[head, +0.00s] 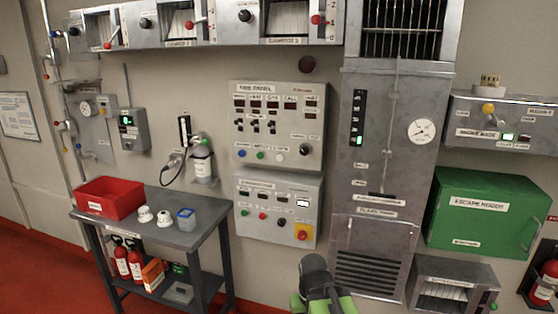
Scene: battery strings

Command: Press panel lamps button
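The fire panel (235,110) is a grey box on the wall in the middle of the head view. It has a row of displays, small switches and a black knob. Along its lower edge are a blue button (242,153), a green button (260,155) and a white button (280,157). Their labels are too small to read, so I cannot tell which is the lamps button. My gripper (322,303), dark with green parts, is at the bottom edge, below the panels and apart from them. It is partly cut off, and its opening is unclear.
A second grey panel (280,188) with small buttons and a red-on-yellow button (303,235) hangs below. A grey table (190,238) with a red bin (108,199) stands left. A tall metal cabinet (385,180) and green box (485,215) are right.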

